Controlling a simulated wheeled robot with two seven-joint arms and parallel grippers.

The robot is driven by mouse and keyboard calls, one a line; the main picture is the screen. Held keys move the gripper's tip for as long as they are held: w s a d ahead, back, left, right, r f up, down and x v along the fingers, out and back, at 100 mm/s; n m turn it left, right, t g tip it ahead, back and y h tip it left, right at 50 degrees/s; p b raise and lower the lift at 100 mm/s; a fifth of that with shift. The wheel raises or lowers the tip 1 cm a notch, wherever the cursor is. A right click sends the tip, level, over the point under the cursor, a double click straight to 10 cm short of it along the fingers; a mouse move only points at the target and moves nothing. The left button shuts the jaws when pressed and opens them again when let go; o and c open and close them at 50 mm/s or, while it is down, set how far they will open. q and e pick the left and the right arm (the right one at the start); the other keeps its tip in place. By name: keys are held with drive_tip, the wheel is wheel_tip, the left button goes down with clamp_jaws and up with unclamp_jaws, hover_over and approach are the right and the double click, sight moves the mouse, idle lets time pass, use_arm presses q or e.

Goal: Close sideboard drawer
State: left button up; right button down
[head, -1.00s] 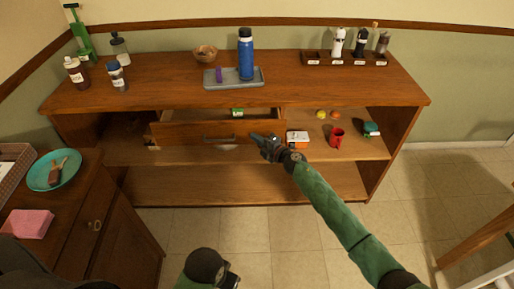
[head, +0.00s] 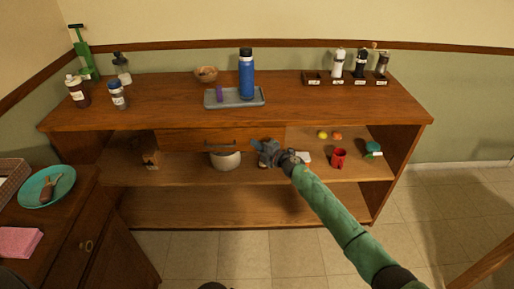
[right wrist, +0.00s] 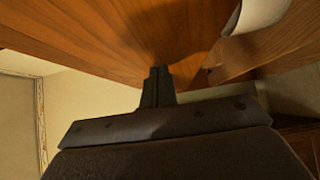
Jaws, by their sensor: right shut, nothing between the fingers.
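The sideboard (head: 330,107) stands against the wall. Its drawer (head: 180,139) sits under the top at centre-left. The drawer front looks about flush with the sideboard, and its inside no longer shows. A dark bar handle (head: 220,144) is on the front. My right gripper (head: 257,147) is shut and empty at the lower right part of the drawer front. In the right wrist view its closed fingers (right wrist: 157,80) point at a wooden surface; I cannot tell whether they touch it. My left gripper is not in view.
On the shelf below are a white pot (head: 226,161), a red mug (head: 339,158) and a teal-topped item (head: 373,149). A blue bottle (head: 246,76) stands on a grey tray (head: 215,104) on top. A cabinet with a teal plate (head: 60,176) is at the left.

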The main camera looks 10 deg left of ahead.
drive_tip(key=shift+w+d+r, duration=0.1)
drive_tip(key=shift+w+r, duration=0.25)
drive_tip(key=shift+r, duration=0.15)
drive_tip(key=f+v, duration=0.1)
drive_tip(key=v, duration=0.7)
drive_tip(key=shift+s, duration=0.2)
